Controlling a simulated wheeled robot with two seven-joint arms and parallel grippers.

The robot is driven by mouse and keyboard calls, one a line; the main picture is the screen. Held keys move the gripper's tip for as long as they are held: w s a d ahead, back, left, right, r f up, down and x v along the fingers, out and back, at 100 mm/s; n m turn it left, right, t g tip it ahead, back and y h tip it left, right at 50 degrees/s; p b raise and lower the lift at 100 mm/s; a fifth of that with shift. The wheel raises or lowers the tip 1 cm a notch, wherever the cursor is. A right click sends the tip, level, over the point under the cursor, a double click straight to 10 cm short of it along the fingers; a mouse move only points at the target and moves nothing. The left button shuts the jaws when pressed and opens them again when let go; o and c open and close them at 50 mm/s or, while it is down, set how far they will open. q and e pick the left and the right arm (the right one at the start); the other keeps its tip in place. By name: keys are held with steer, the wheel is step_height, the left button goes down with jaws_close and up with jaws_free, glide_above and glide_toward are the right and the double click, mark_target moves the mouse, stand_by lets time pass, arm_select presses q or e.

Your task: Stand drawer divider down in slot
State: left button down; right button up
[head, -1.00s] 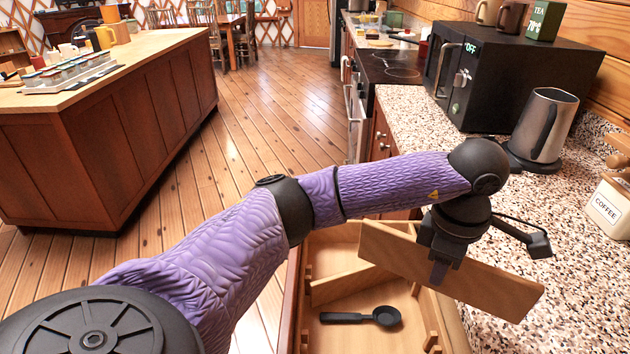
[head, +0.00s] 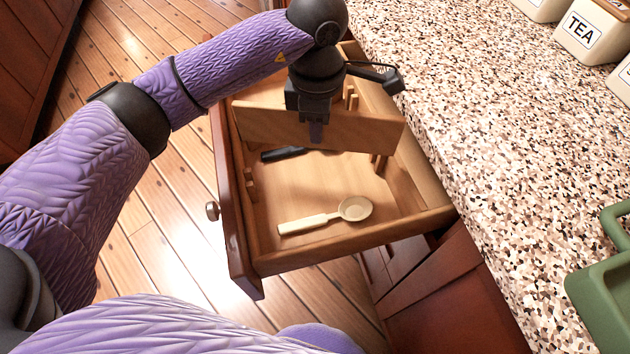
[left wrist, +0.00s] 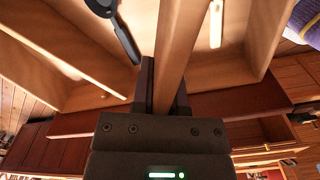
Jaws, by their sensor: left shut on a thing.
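My left gripper (head: 316,132) is shut on the top edge of a flat wooden drawer divider (head: 265,125). The divider stands on edge and spans the open wooden drawer (head: 330,238) crosswise. Its right end overlaps the drawer's side wall in the picture; I cannot tell whether its lower edge touches the floor. Slot posts show on the left wall (head: 250,184) and below the divider's right end (head: 380,165). In the left wrist view the divider (left wrist: 182,40) runs up from between the fingers (left wrist: 165,88). My right gripper is not in view.
A cream spoon (head: 350,209) lies on the drawer floor in front of the divider. The speckled counter (head: 470,130) borders the drawer, with a tea canister (head: 590,30) and a green object (head: 605,285).

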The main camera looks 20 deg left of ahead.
arm_select(q)
step_height(320, 180, down, 10)
steer(key=b, duration=0.3)
steer(key=shift+f+b, duration=0.25)
steer(key=shift+b, duration=0.1)
steer(key=shift+r, duration=0.15)
steer(key=c, duration=1.1)
jaws_free()
steer(key=o, duration=0.5)
steer(key=shift+c, duration=0.2)
